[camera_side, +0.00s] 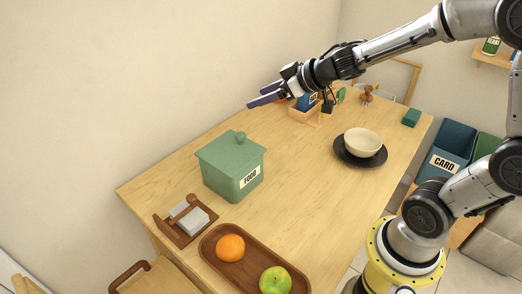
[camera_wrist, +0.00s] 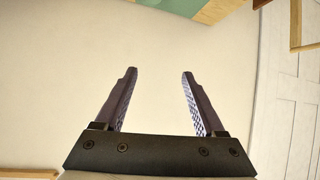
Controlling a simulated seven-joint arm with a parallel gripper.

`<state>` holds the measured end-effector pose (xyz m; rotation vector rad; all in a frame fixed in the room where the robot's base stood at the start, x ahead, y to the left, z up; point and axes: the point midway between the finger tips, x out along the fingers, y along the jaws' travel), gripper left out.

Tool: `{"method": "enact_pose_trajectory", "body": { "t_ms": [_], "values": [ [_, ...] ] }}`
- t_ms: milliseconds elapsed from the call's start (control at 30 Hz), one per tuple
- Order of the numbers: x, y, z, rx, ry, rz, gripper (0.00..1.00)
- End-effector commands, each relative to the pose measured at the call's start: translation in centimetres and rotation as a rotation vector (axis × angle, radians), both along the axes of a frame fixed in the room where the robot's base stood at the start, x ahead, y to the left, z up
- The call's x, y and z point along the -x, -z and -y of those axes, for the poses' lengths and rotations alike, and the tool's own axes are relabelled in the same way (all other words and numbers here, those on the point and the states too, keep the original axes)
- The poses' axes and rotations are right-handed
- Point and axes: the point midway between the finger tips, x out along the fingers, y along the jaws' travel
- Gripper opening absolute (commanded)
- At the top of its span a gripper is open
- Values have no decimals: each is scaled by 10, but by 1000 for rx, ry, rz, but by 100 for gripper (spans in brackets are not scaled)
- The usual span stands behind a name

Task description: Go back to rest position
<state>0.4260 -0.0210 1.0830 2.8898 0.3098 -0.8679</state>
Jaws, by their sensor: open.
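My gripper (camera_side: 266,101) is raised in the air over the back part of the wooden table (camera_side: 300,165), with its fingers pointing left in the side view. In the wrist view my gripper (camera_wrist: 158,78) is open, its two fingers well apart with nothing between them. Only the pale wall shows behind the fingers there. No mug can be made out in either view.
A green lidded FOOD box (camera_side: 232,167) stands at the table's left. A cream bowl (camera_side: 363,143) sits on a dark plate (camera_side: 345,158). A wooden tray (camera_side: 213,246) holds an orange and a green apple. A wooden organizer (camera_side: 305,113) stands near the back. The table's middle is clear.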

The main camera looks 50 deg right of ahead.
Motion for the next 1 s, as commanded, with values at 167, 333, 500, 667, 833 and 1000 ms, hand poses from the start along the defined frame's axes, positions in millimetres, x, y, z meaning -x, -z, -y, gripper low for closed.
{"method": "enact_pose_trajectory", "body": {
  "t_ms": [167, 333, 500, 667, 833, 1000],
  "values": [
    [30, -88, 6, 10, 186, 174, 71],
    [84, -114, 24, 10, 363, 173, 71],
    [150, -92, 26, -15, 455, 14, 71],
    [211, -50, 6, -45, 414, -222, 71],
    [254, -12, -19, -38, 296, -455, 71],
    [262, -8, -22, 5, 236, -497, 71]
  ]
}}
